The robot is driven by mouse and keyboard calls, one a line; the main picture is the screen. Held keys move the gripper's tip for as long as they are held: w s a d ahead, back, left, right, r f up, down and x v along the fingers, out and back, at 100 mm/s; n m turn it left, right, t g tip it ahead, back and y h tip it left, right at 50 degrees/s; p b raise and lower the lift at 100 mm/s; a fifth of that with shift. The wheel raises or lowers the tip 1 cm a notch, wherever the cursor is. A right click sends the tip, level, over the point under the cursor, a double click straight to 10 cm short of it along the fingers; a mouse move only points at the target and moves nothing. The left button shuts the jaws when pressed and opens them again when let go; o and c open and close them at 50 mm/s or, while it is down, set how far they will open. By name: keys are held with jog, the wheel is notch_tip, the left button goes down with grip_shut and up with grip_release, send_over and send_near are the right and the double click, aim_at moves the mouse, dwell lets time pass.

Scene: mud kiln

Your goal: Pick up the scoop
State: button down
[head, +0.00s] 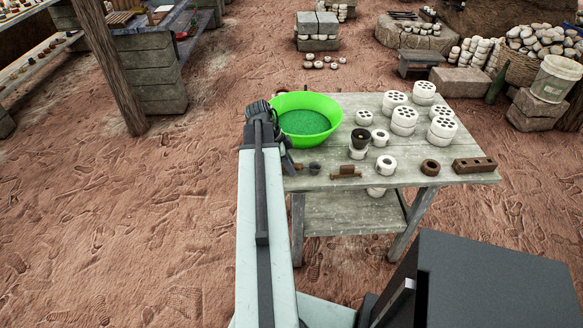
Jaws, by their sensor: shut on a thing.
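My arm reaches out to the left end of the wooden table, with my gripper (288,163) low at the table's front left corner. My gripper is shut on what appears to be the scoop (314,168), a small dark round-ended tool. Its round end points right, and its handle runs left into the jaws. The arm hides part of the jaws and the grip. I cannot tell whether the scoop touches the tabletop.
A bright green basin (330,127) stands close behind the gripper. A brown wooden tool (346,172) lies right of the scoop. White pierced cylinders (404,121), white rings (386,164), a dark cup (360,138) and a brown brick (474,165) occupy the table (440,182). Open ground lies left.

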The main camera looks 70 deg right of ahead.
jog(key=shift+r, duration=0.1)
notch_tip(320, 180, up, 10)
jog(key=p, duration=1)
